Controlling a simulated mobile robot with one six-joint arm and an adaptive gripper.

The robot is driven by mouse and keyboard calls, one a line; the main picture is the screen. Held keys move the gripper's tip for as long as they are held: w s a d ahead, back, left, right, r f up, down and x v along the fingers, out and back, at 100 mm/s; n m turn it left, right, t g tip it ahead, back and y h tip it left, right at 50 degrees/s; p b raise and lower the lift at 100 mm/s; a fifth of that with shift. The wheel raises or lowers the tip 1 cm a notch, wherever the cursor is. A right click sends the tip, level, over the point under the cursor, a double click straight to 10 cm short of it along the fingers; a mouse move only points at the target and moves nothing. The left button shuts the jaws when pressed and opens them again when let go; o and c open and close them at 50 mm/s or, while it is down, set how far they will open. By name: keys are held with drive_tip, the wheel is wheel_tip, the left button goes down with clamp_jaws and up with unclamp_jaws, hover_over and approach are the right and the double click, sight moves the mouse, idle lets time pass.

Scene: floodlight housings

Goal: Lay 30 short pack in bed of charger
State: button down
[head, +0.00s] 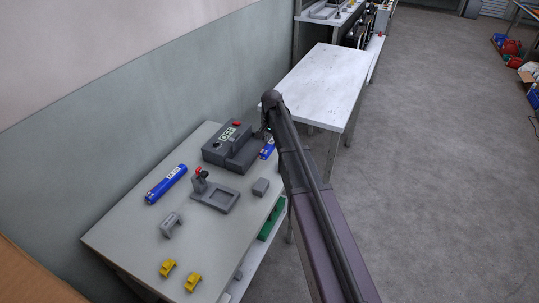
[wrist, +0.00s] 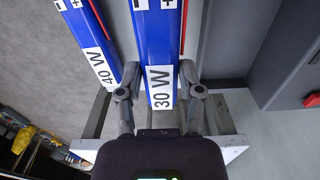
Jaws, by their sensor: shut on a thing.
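A blue pack with a white "30 W" label (wrist: 160,50) stands between the two fingers of my gripper (wrist: 160,95) in the wrist view, and the fingers are shut on it. A second blue pack, labelled "40 W" (wrist: 88,42), lies beside it on the left, apart from it. In the head view a blue pack (head: 267,149) shows beside my arm; I cannot tell which of the two it is. The grey charger (head: 222,157), with an "OFF" display and a red button, stands just left of it. My arm hides most of the gripper in the head view.
On the grey table (head: 125,235) lie a long blue pack (head: 166,184), a grey fixture with a red knob (head: 215,197), a small grey block (head: 261,187), a grey bracket (head: 171,225) and two yellow pieces (head: 168,268). A white table (head: 320,85) behind is bare.

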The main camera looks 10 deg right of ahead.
sight(271, 142)
drive_tip(key=shift+r+p, duration=2.5)
drive_tip(key=shift+r, duration=0.15)
drive_tip(key=w+a+r+p, duration=0.2)
drive_tip(key=a+r+p, duration=0.1)
drive_tip(key=a, duration=0.7)
drive_tip(key=shift+r+p, duration=0.4)
drive_tip(key=shift+f, duration=0.1)
drive_tip(key=shift+f+b, duration=4.95)
drive_tip(key=shift+b, duration=0.05)
drive_tip(key=shift+f+b, duration=1.1)
drive_tip(key=shift+b, duration=0.05)
